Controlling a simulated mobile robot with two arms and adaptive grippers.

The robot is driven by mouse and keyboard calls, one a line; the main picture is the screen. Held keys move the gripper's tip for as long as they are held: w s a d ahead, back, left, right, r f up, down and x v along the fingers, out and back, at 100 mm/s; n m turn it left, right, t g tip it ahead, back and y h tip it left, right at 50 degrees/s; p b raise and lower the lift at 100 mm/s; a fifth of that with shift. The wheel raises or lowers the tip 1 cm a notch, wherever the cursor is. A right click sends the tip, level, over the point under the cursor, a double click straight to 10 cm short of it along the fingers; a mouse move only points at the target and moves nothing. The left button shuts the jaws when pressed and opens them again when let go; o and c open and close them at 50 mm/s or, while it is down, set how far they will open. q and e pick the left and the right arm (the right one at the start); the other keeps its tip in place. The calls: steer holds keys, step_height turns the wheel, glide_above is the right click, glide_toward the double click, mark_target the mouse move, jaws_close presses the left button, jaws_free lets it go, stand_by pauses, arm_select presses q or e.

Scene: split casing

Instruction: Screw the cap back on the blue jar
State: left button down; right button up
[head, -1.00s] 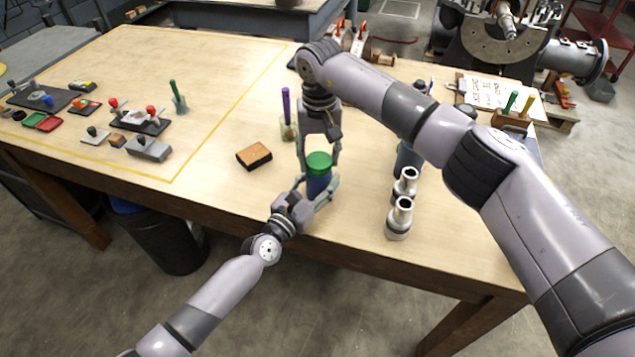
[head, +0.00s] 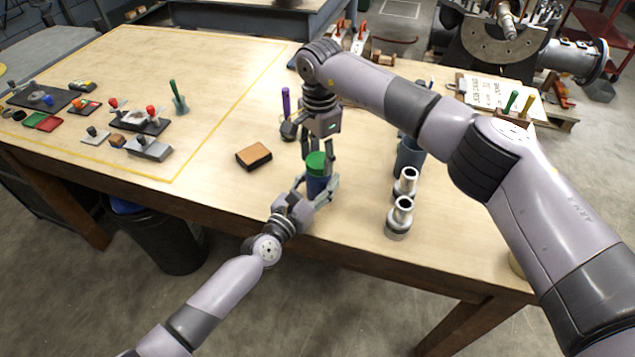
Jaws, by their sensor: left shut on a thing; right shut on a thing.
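The blue jar (head: 316,186) stands upright near the front edge of the table. My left gripper (head: 318,188) is shut on the jar's body from the front left. The green cap (head: 316,161) sits at the top of the jar; I cannot tell how far it is threaded. My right gripper (head: 318,155) points straight down from above and is shut on the cap. Its fingers partly cover the cap, and the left fingers hide part of the jar.
A black block with a tan top (head: 254,156) lies left of the jar. Metal cylinders (head: 400,214) stand to the right, with a grey-blue cup (head: 408,158) behind them. A holder with a purple marker (head: 287,104) is behind the jar. Yellow lines mark the table's left area.

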steer(key=m, duration=0.6)
steer(key=shift+m, duration=0.3)
steer(key=m, duration=1)
steer(key=shift+m, duration=0.3)
steer(key=m, duration=1)
steer(key=shift+m, duration=0.3)
steer(key=m, duration=0.8)
steer(key=shift+f+m, duration=0.1)
steer(key=shift+m, duration=0.2)
steer(key=m, duration=0.5)
steer(key=o, duration=1.3)
